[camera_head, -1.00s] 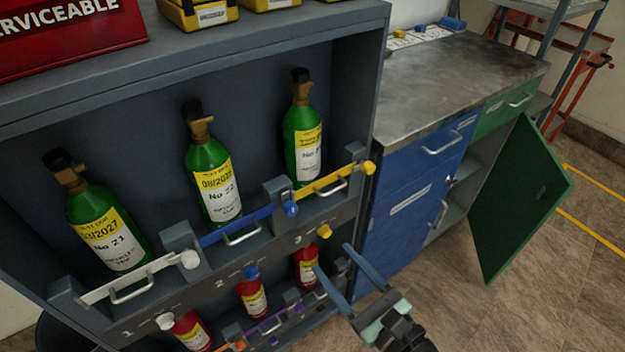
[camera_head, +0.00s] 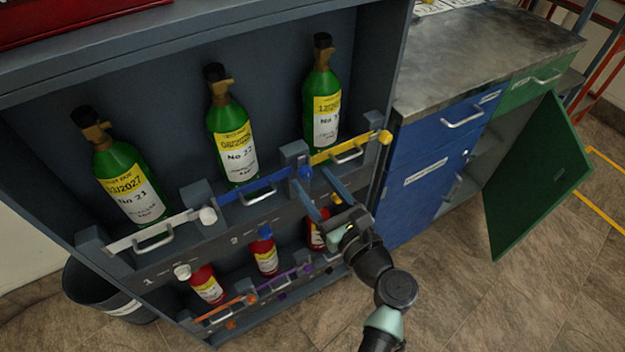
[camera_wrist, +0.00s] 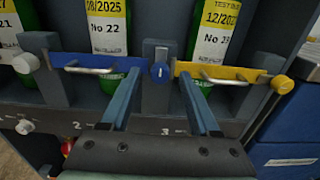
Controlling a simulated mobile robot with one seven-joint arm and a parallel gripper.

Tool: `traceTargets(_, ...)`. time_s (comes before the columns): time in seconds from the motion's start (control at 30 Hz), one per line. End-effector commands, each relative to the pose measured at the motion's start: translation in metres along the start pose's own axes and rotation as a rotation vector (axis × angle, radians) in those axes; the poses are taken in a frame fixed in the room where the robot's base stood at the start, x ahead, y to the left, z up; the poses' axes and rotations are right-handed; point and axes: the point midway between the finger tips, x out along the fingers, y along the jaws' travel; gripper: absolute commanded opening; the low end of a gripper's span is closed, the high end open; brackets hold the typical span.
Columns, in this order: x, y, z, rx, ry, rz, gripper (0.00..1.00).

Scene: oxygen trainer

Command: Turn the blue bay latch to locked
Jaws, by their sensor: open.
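The blue bar (camera_head: 252,187) with a metal handle lies across the front of the middle bay, before the green cylinder No 22 (camera_head: 233,140). A round blue knob (camera_wrist: 159,71) sits on a grey post at the bar's right end; its white line looks upright. Another blue knob (camera_head: 265,232) is lower, on the numbered panel. My gripper (camera_wrist: 159,78) is open and empty. In the wrist view its two fingers point at the post, one on each side of the upper blue knob. I cannot tell whether they touch it.
A yellow bar (camera_wrist: 225,73) with a yellow knob (camera_wrist: 282,84) is just right of my fingers. A white bar (camera_head: 150,233) crosses the left bay. Small red cylinders (camera_head: 206,283) stand below. A blue cabinet (camera_head: 425,175) with an open green door (camera_head: 540,175) is at the right.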

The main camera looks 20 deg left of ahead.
Motion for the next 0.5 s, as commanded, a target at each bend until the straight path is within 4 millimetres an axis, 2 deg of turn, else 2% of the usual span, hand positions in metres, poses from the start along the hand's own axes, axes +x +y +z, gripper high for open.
traceTargets(0.13,0.0099,0.0000,-0.0001,0.000,0.000,0.000,0.62)
traceTargets(0.4,0.0113,0.0002,0.0001,0.000,0.000,0.000,0.62)
traceTargets(0.43,0.0112,0.0001,0.0001,0.000,0.000,0.000,0.60)
traceTargets(0.5,0.0112,0.0001,0.0001,0.000,0.000,0.000,0.48)
